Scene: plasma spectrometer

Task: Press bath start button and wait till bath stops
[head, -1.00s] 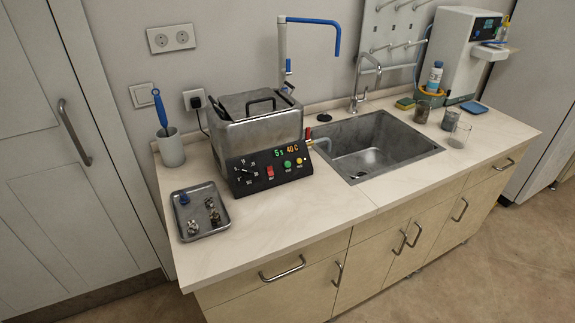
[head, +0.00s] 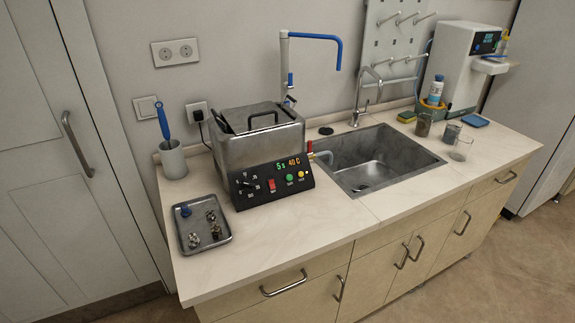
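The metal bath (head: 258,140) stands on the counter left of the sink, with its lid and dark handle on top. Its black front panel (head: 270,184) carries a dial (head: 246,185), a red switch (head: 271,185), a green button (head: 289,179) and a yellow-orange button (head: 301,174). The small labels under the buttons are too blurred to read. The lit display (head: 288,164) appears to read "5s 40C". Neither of my grippers is in the head view.
A metal tray (head: 222,238) with small parts lies front left of the bath, and a cup (head: 172,160) with a blue-handled tool stands behind it. The sink (head: 410,172) is to the right. Counter space (head: 310,222) in front of the bath is clear.

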